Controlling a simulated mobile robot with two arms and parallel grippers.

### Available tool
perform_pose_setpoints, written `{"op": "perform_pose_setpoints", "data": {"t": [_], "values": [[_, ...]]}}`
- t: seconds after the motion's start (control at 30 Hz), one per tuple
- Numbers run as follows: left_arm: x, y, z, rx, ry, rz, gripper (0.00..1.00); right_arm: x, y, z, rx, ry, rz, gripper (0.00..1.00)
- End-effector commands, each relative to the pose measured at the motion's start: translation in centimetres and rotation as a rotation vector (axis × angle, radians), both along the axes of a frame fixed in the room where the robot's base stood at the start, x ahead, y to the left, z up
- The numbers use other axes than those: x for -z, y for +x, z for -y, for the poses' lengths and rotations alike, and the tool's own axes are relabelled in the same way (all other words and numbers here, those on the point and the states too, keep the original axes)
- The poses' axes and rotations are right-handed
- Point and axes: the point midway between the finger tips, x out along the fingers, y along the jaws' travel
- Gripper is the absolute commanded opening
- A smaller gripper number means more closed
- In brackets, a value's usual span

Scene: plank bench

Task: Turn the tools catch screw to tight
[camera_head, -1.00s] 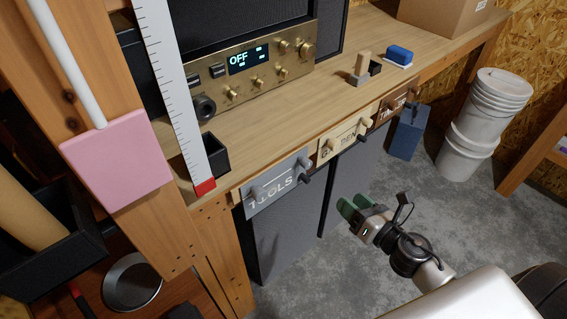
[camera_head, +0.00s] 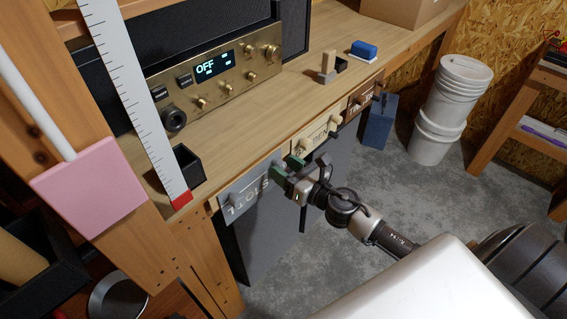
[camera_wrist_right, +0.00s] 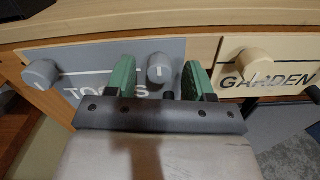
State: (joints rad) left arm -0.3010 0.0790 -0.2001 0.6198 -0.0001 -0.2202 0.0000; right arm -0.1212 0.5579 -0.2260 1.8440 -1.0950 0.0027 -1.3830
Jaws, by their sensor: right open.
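The grey tools panel (camera_head: 240,199) is on the bench front and also fills the left of the right wrist view (camera_wrist_right: 85,62). It carries a round grey knob at its left (camera_wrist_right: 40,74) and another at its right (camera_wrist_right: 160,68). The right knob has a thin pale mark, roughly upright in the picture. My right gripper (camera_head: 286,168) is open, with its green fingers on either side of the right knob in the wrist view; contact cannot be told. In the head view the gripper hides that knob. I cannot tell which knob is the catch screw. My left gripper is not in view.
The cream garden panel (camera_head: 318,140) with its knobs is just right of my gripper, then a brown panel (camera_head: 364,97). The bench edge runs above. A black box (camera_head: 188,165) and ruler (camera_head: 135,110) stand left. White buckets (camera_head: 440,110) are on the floor.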

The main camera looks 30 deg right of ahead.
Motion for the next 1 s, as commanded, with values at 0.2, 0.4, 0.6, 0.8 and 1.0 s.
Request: {"op": "perform_pose_setpoints", "data": {"t": [0.2,0.4,0.6,0.8,1.0], "values": [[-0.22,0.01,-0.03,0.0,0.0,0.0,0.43,-0.02,0.85,-0.36,-0.001,0.0,0.0,0.53],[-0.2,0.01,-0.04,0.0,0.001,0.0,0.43,0.01,0.83,-0.35,-0.001,0.0,0.0,0.53],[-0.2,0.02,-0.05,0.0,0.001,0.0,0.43,0.01,0.82,-0.33,-0.001,0.0,0.0,0.24],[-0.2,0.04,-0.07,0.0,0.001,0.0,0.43,0.01,0.81,-0.33,-0.001,0.001,0.0,0.04],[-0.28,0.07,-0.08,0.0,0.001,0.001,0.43,-0.01,0.81,-0.32,-0.001,0.026,-0.009,0.04]]}}
